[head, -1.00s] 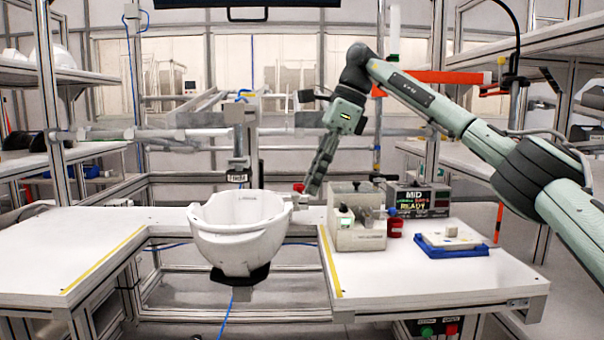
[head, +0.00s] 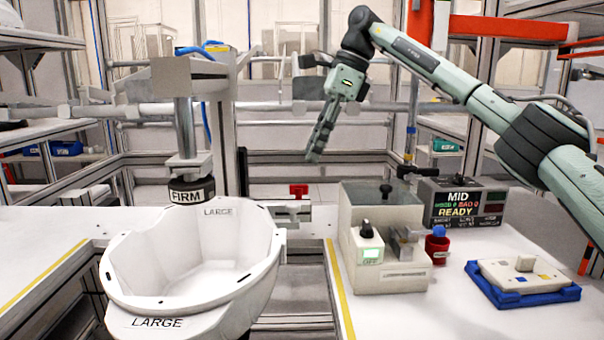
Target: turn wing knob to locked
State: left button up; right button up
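A small red wing-shaped knob (head: 299,190) stands on a metal bracket (head: 291,213) just right of the white helmet shell (head: 190,262), which is marked LARGE. I cannot read its lock position. My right gripper (head: 314,156) hangs in the air above the knob and a little to its right, apart from it. Its fingers point down and are seen side-on, so I cannot tell whether they are open or shut. Nothing shows held in it. My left gripper is not in view.
A press head marked FIRM (head: 190,191) hangs over the shell's back edge. Right of the bracket stand a control box (head: 392,280) labelled OFF, a red bottle (head: 437,248), a display reading MID READY (head: 458,201) and a blue tray (head: 512,296). White tabletop (head: 400,322) is bare in front.

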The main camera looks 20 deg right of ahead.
aim_at(299, 192)
jog(key=x, duration=0.7)
jog(key=shift+s+a+f, duration=0.1)
jog(key=shift+a, duration=0.05)
jog(key=shift+c, duration=0.4)
grip_shut()
